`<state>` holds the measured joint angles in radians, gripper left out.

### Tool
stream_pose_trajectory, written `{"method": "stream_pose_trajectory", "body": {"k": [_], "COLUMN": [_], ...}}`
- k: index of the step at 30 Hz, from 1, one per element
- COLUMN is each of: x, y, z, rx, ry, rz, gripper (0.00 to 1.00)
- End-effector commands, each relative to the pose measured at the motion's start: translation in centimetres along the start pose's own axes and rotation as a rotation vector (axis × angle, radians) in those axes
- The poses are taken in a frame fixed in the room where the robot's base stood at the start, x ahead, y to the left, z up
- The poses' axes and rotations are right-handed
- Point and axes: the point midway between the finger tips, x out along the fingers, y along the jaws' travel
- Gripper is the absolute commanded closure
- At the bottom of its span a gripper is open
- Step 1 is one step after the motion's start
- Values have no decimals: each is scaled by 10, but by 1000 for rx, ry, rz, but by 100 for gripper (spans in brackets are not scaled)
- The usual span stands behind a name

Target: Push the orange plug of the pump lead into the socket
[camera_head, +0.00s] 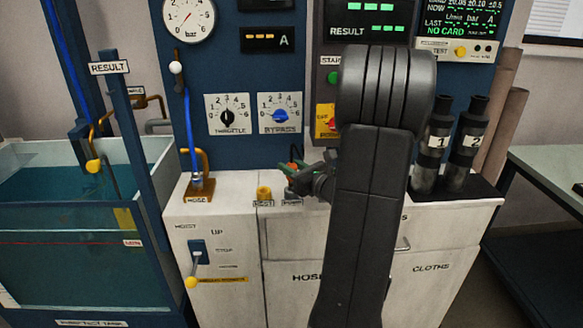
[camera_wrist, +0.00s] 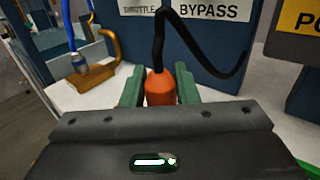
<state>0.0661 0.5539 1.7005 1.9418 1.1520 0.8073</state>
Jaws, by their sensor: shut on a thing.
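The orange plug (camera_wrist: 160,87) is upright between the green fingers of my gripper (camera_wrist: 160,94) in the wrist view. The fingers press on it from both sides. A black lead (camera_wrist: 158,48) leaves its top and loops to the right. In the head view my gripper (camera_head: 296,179) is low over the cabinet top, with a little orange of the plug (camera_head: 293,169) showing. A label that seems to read PUMP (camera_head: 292,202) is just in front of it. The socket is not visible, and I cannot tell whether the plug touches it.
A yellow holder (camera_head: 264,192) labelled REST stands left of my gripper. The hose fitting (camera_head: 197,186) is further left, beside the water tank (camera_head: 75,220). The blue panel (camera_head: 240,145) rises close behind. Two dark cylinders (camera_head: 449,143) stand at right.

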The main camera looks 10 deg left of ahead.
Motion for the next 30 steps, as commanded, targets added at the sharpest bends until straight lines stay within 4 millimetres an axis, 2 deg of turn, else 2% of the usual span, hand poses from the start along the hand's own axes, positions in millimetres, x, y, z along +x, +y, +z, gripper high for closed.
{"method": "stream_pose_trajectory", "body": {"k": [16,30], "x": [0,0], "y": [0,0], "z": [0,-11], "rx": [0,0], "ry": [0,0], "rz": [0,0], "gripper": [95,95]}}
